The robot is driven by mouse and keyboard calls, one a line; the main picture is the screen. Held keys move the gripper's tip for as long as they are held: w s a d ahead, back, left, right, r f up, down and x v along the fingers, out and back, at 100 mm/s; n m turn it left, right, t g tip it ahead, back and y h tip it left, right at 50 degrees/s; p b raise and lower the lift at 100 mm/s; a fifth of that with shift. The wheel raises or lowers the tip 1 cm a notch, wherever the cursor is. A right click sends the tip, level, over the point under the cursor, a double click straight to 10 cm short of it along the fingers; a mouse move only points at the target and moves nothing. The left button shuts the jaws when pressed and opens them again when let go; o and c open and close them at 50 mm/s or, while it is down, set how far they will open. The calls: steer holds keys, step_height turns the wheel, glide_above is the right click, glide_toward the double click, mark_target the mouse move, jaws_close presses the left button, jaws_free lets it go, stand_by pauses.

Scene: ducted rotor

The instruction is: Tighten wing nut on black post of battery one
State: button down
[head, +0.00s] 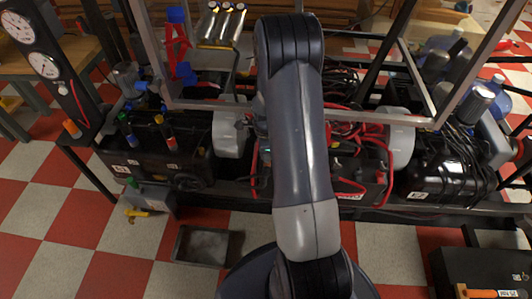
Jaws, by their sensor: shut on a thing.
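A black battery-like case (140,165) with small white labels sits at the left of the low rack. Another black case (440,175) sits at the right of the rack, with dark cables over it. Between them is a dark unit with red cables (350,135), partly behind my arm. I cannot tell which is battery one. The black post and its wing nut cannot be made out. My arm rises through the middle of the head view and covers what lies behind it. My gripper is hidden behind my arm.
A metal frame (155,55) stands over the rack. A gauge panel (45,65) leans at the left. A shallow grey tray (205,245) lies on the checkered floor. A black box with an orange-handled tool (480,292) is at the lower right. The floor at lower left is clear.

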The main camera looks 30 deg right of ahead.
steer(key=shift+w+r+m, duration=0.15)
steer(key=shift+r+m, duration=0.05)
steer(key=shift+m, duration=0.9)
steer(key=c, duration=1.6)
jaws_free()
steer(key=shift+f, duration=0.1)
steer(key=shift+o, duration=0.2)
step_height(320, 180, up, 11)
steer(key=p, duration=0.2)
steer(key=shift+p, duration=0.4)
steer(key=shift+f, duration=0.1)
